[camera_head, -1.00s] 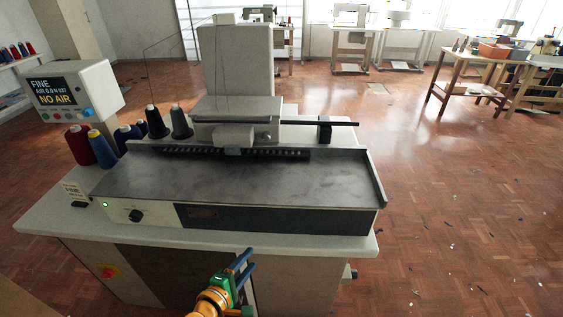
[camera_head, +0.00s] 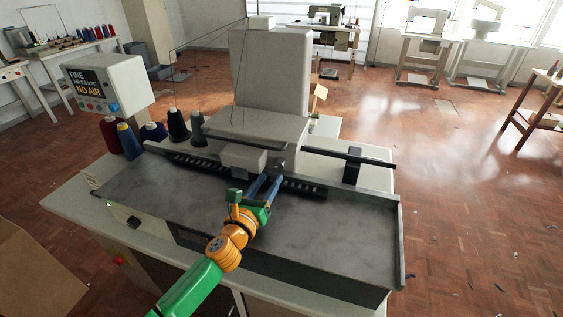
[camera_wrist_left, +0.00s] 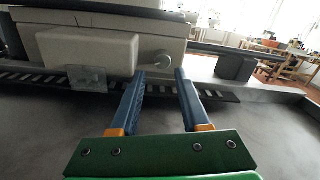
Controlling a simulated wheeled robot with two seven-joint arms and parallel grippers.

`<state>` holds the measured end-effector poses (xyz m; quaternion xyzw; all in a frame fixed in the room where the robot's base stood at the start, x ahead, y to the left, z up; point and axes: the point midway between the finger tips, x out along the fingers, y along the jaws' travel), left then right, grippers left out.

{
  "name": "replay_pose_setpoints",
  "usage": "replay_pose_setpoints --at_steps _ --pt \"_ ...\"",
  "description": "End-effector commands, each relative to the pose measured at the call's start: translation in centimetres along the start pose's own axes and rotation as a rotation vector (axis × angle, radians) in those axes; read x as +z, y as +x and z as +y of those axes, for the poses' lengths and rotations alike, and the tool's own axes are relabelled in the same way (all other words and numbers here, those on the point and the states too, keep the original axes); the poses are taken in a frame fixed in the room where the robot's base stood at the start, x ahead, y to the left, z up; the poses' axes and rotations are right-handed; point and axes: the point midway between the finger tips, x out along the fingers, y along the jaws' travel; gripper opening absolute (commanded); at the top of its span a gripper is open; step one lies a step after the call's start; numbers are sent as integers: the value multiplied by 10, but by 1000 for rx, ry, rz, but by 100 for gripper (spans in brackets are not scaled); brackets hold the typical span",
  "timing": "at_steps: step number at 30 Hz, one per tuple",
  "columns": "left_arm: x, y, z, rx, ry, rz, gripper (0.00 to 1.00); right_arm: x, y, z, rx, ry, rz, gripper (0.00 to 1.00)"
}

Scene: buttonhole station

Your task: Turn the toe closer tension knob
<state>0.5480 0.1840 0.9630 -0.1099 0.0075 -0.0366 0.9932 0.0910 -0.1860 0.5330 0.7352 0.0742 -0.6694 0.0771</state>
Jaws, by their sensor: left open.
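A round pale-grey metal knob (camera_wrist_left: 155,60) sticks out beside a whitish block (camera_wrist_left: 88,50) on the machine in the left wrist view. The block also shows in the head view (camera_head: 241,158). My left gripper (camera_head: 270,178), with blue fingers, is over the machine's dark bed just in front of that knob. In the wrist view its fingers (camera_wrist_left: 160,73) are open, with the knob just beyond the gap between their tips; I cannot tell whether they touch it. My right gripper is not in view.
A black bar with a block (camera_head: 352,165) extends to the right of the machine head. Thread cones (camera_head: 178,126) and a display box (camera_head: 106,84) reading "NO AIR" stand at the left. The bed's right part (camera_head: 340,225) is clear.

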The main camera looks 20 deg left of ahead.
Motion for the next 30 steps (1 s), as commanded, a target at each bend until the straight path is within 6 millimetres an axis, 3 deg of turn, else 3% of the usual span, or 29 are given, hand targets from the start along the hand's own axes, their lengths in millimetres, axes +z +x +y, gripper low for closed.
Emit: replay_pose_setpoints --at_steps 9,21,22,27,30 --pt "-2 49 0 -1 3 -2 46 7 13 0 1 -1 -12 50" --pt "0 60 -1 -3 5 -1 46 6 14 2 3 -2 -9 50" --pt "0 60 -1 -3 6 -1 43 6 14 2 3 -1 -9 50" --pt "0 60 -1 -3 6 -1 0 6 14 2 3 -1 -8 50" --pt "0 60 -1 -3 6 -1 0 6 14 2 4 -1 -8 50"
